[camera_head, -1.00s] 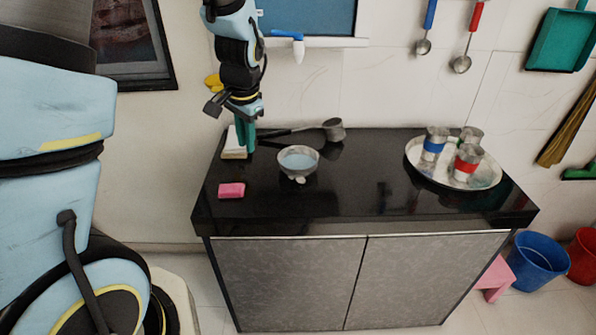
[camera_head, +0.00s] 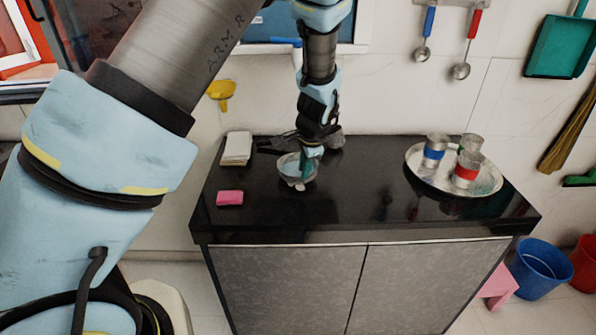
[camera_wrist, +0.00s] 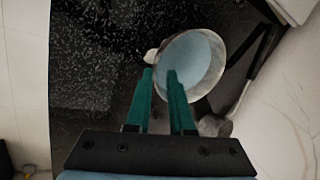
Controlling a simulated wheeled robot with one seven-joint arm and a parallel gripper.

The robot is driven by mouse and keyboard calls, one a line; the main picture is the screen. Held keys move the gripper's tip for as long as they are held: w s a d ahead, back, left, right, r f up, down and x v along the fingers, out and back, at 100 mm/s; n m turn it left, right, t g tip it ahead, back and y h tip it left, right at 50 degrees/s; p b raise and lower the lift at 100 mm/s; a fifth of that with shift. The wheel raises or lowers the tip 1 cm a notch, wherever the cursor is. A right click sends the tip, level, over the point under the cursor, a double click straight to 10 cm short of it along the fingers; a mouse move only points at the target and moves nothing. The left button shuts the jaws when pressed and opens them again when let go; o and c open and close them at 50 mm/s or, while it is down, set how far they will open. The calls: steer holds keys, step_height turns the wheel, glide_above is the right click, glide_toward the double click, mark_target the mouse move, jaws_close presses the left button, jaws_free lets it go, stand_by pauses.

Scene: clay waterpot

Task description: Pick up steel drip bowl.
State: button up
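The steel drip bowl (camera_head: 287,168) stands on the black counter with its pale blue inside facing up. A small pale piece sticks out at its front rim. It also shows in the wrist view (camera_wrist: 205,60). My gripper (camera_head: 312,156) points down at the bowl's right side, and its green fingers hide part of the bowl. In the wrist view my gripper (camera_wrist: 160,74) is open with a gap between the fingers. There, one finger overlaps the bowl and the other lies just outside its rim. I cannot tell whether they touch it.
A dark ladle (camera_wrist: 217,125) lies close behind the bowl, partly hidden in the head view. A pink sponge (camera_head: 230,198) and a pale block (camera_head: 237,147) lie to the left. A round tray (camera_head: 412,160) with 3 metal cups stands right. The counter's middle is clear.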

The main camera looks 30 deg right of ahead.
steer(key=shift+a+p+x, duration=0.1)
steer(key=shift+p+x, duration=0.45)
steer(key=shift+x, duration=0.7)
steer(key=shift+a+p+x, duration=0.15)
steer(key=shift+p+x, duration=0.35)
steer(key=shift+x, duration=0.75)
steer(key=shift+s, duration=0.1)
jaws_close()
